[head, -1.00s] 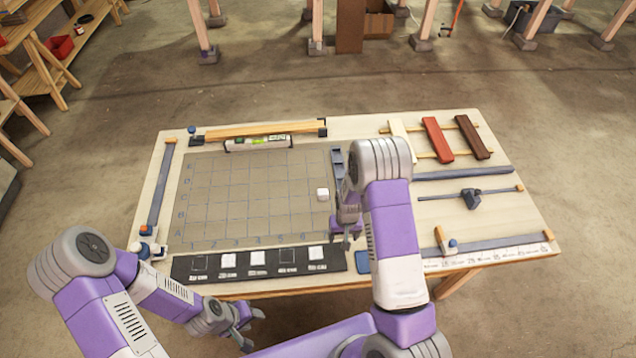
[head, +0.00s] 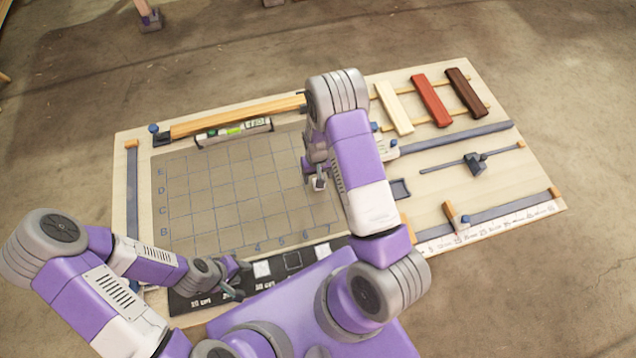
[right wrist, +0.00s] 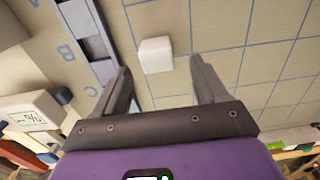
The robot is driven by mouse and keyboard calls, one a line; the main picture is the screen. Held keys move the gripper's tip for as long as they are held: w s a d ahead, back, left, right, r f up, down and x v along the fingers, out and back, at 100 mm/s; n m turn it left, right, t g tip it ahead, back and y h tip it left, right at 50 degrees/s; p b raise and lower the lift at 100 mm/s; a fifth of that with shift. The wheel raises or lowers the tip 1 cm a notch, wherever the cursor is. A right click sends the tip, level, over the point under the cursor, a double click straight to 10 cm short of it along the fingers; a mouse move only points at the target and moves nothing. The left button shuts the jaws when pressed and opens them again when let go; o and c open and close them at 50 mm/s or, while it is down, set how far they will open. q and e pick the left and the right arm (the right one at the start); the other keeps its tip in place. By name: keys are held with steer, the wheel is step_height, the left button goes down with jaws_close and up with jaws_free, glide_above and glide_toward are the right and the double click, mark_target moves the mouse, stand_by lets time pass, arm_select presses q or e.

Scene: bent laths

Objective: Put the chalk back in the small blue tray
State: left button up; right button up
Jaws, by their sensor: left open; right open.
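The chalk, a small white block (right wrist: 155,55), lies on the gridded board (head: 235,190). It shows small at the right gripper's tips in the head view (head: 318,184). My right gripper (right wrist: 160,70) is open, its fingers pointing at the board with the chalk ahead of the gap between them; I cannot tell whether they touch it. A small dark-blue tray (head: 401,188) lies right of my right forearm, partly hidden by it; its visible inside looks empty. My left gripper (head: 238,285) is open and empty over the dark label strip at the front.
Cream (head: 394,107), red (head: 431,101) and brown (head: 465,93) laths lie at the back right. A spirit level (head: 233,132) lies along the board's back edge. A slider (head: 475,162) and a ruler (head: 490,228) are at the right. My right arm hides the board's right edge.

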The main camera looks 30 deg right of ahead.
arm_select(q)
step_height(320, 180, down, 3)
steer(key=shift+w+r+b, duration=0.1)
steer(key=shift+r+b, duration=0.05)
steer(key=shift+b, duration=1.1)
arm_select(e)
steer(key=f, duration=0.4)
steer(key=shift+d+f, duration=0.2)
steer(key=shift+f, duration=0.2)
steer(key=shift+r, duration=0.1)
steer(key=shift+c, duration=0.3)
arm_select(q)
steer(key=shift+r, duration=0.1)
arm_select(e)
steer(key=c, duration=1.1)
